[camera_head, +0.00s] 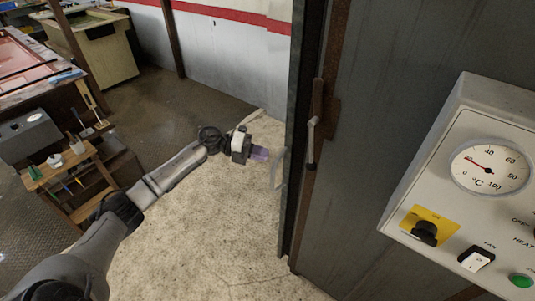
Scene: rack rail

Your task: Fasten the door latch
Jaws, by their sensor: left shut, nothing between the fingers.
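The door latch lever (311,142) is a light metal bar hanging almost straight down from a rusty bracket (326,106) at the upright edge of a grey metal cabinet. A pale curved handle (278,168) sticks out to the left of the dark door edge (293,205). My left gripper (263,154), with purplish fingertips, is shut and empty. In the picture it is just left of the curved handle and the latch lever. I cannot tell whether it touches the handle. My right gripper is not in view.
A control box (455,190) with a dial, a knob and switches juts out at the right. A small wooden stand (62,165) with tools and a workbench (35,75) stand at the left. The concrete floor (215,240) below my left arm is clear.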

